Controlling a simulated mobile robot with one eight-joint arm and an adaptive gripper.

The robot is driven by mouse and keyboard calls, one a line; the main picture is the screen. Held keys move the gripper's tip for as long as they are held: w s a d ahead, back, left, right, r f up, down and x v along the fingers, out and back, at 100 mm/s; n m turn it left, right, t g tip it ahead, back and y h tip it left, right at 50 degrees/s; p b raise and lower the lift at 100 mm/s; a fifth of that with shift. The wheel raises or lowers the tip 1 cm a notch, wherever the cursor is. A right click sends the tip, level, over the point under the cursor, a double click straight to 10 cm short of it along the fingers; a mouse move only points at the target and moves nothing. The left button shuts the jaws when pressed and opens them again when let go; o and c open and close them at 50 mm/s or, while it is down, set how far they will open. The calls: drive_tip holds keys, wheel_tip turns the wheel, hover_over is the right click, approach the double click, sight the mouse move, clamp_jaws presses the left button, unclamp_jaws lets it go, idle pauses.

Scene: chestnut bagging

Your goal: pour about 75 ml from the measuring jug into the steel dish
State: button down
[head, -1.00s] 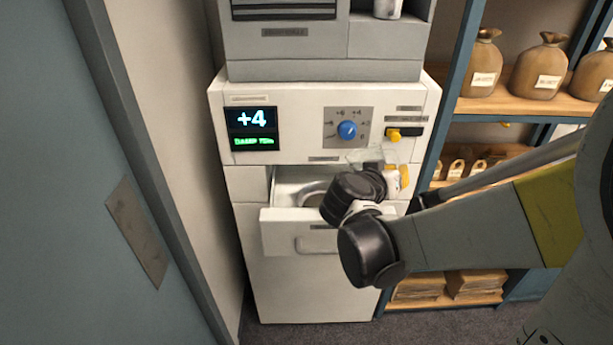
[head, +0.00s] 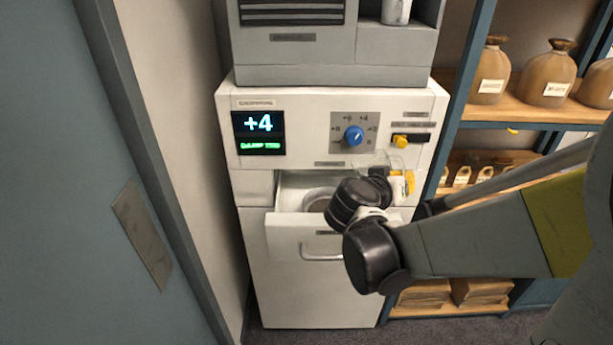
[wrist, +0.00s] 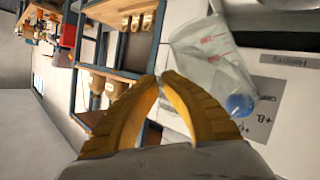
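The clear measuring jug (head: 371,161) is held in the air in front of the white cabinet, above the open drawer's right side. In the wrist view the jug (wrist: 207,55) shows red graduation marks; its liquid level and exact tilt cannot be made out. My gripper (head: 402,183) has yellow fingers, and in the wrist view the fingers (wrist: 166,77) close together beside the jug; the grasped part is mostly hidden. The round steel dish (head: 314,200) sits inside the open drawer, left of my gripper and lower, partly hidden by my dark wrist.
The open drawer (head: 291,226) juts from the white cabinet. Above it are a display (head: 258,133) reading +4, a blue knob (head: 354,136) and a yellow switch (head: 401,141). Shelves with brown sacks (head: 491,72) stand at right; a wall and blue-grey door are at left.

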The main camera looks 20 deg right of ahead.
idle(0.7)
drive_tip(key=s+d+f+m+t+y+b, duration=0.1)
drive_tip(key=m, duration=0.1)
drive_tip(key=s+d+f+m+t+y+b, duration=0.1)
drive_tip(key=shift+s+d+f+m, duration=0.15)
drive_tip(key=shift+d+f+m, duration=0.05)
drive_tip(key=shift+f+m, duration=0.2)
